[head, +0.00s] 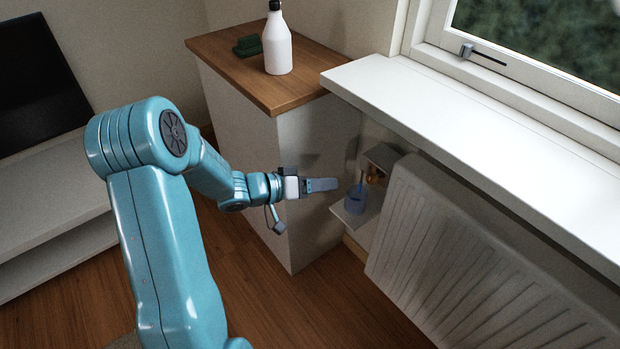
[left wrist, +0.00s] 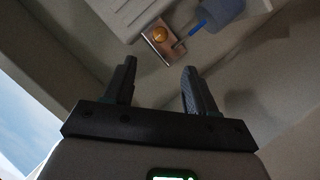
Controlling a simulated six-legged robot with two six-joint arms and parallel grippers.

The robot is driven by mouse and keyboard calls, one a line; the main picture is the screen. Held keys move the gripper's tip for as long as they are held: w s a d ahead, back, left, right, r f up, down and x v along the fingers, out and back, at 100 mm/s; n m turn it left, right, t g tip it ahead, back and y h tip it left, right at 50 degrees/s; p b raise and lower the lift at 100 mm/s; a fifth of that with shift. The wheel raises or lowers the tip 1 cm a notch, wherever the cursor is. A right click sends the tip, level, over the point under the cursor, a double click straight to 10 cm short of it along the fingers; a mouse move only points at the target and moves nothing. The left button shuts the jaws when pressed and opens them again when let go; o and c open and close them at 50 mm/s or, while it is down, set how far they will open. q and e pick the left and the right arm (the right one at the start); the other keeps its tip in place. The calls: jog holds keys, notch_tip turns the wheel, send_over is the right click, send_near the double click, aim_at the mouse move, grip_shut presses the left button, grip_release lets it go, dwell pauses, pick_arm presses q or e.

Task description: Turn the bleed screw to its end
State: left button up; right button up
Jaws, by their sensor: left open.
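The bleed screw appears to be the small brass-orange round piece (left wrist: 160,34) on a brownish plate in the left wrist view. In the head view a small orange spot (head: 374,176) shows beside the radiator's left end. My left gripper (head: 326,185) is open and empty, a short way left of it. In the left wrist view its two fingers (left wrist: 158,78) stand apart, with the screw beyond them and touching neither. My right gripper is not in view.
A blue cup (head: 355,201) with a blue stick stands on a small shelf beside the white radiator (head: 450,260). The window sill (head: 450,115) overhangs above. A cabinet (head: 240,125) with a wooden top, carrying a white bottle (head: 277,45), stands behind my left arm.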

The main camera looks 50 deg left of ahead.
pick_arm(q)
jog(key=v, duration=0.2)
jog(key=shift+s+a, duration=0.1)
jog(key=shift+s, duration=0.2)
